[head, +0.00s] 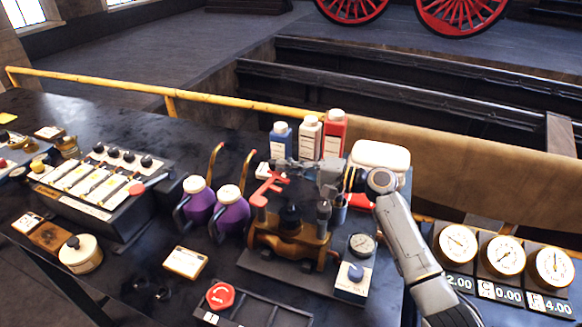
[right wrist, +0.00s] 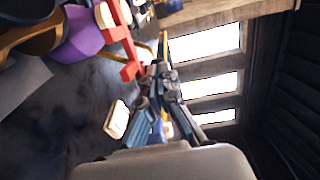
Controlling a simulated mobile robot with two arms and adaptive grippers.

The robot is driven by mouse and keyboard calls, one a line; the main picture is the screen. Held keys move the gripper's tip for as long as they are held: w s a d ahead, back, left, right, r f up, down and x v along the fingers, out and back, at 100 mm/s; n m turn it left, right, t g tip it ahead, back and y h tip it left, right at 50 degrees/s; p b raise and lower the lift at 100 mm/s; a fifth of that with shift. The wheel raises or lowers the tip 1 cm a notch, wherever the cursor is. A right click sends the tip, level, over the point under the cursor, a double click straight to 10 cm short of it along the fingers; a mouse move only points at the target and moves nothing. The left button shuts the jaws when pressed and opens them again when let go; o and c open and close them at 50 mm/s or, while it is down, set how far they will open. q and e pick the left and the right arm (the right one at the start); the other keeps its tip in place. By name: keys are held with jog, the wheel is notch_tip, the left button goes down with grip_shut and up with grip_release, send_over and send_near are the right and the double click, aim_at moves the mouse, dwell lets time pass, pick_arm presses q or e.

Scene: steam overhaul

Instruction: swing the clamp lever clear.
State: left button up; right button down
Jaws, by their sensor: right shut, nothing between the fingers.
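The clamp lever is most likely the red lever (head: 266,190), which rises at a slant from the left side of the brass clamp fixture (head: 290,245). It also shows in the right wrist view (right wrist: 122,38), to the left of the fingers. My right gripper (head: 281,165) reaches in from the right, above the fixture, with its fingertips close to the lever's upper end. Its fingers (right wrist: 160,75) are shut with nothing between them. I cannot tell whether they touch the lever. My left gripper is not in view.
Blue, white and red bottles (head: 308,138) stand behind the gripper. Two purple jugs (head: 232,214) stand left of the fixture. A red knob (head: 220,295) is in front.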

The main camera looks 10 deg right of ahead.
jog(key=shift+w+a+r+b, duration=0.1)
jog(key=shift+w+a+b, duration=0.35)
jog(key=shift+a+b, duration=0.15)
